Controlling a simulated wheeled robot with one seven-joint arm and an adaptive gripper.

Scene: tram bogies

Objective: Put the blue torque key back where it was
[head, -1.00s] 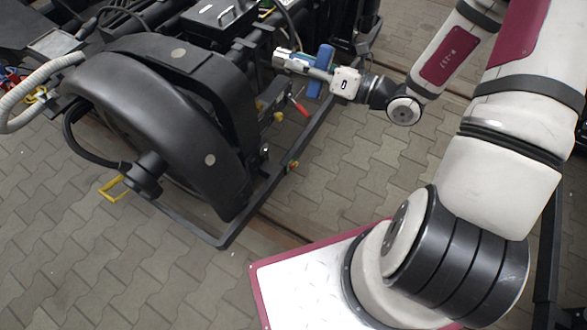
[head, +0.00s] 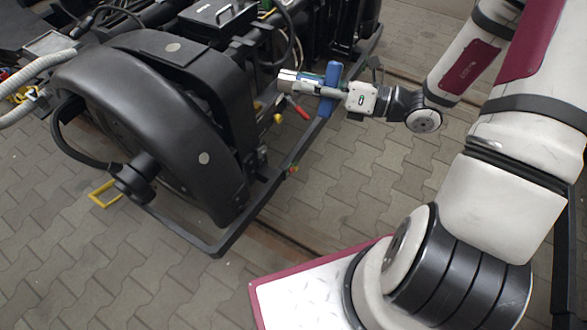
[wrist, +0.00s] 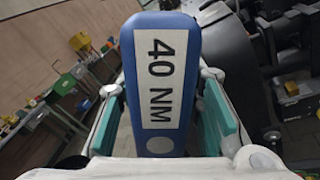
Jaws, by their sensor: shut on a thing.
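The blue torque key (head: 327,86) is between the fingers of my gripper (head: 310,86), near the side of the bogie in the head view. In the wrist view the key (wrist: 159,150) stands out large, with a white label reading "40 NM". My gripper (wrist: 168,110) is shut on it, with a teal-padded finger on each side. I cannot tell whether the key touches the bogie.
The black bogie (head: 150,95) with its large wheel cover fills the left of the head view. Its low frame rail (head: 262,205) runs along the near side. Paved floor (head: 370,175) is clear in the middle.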

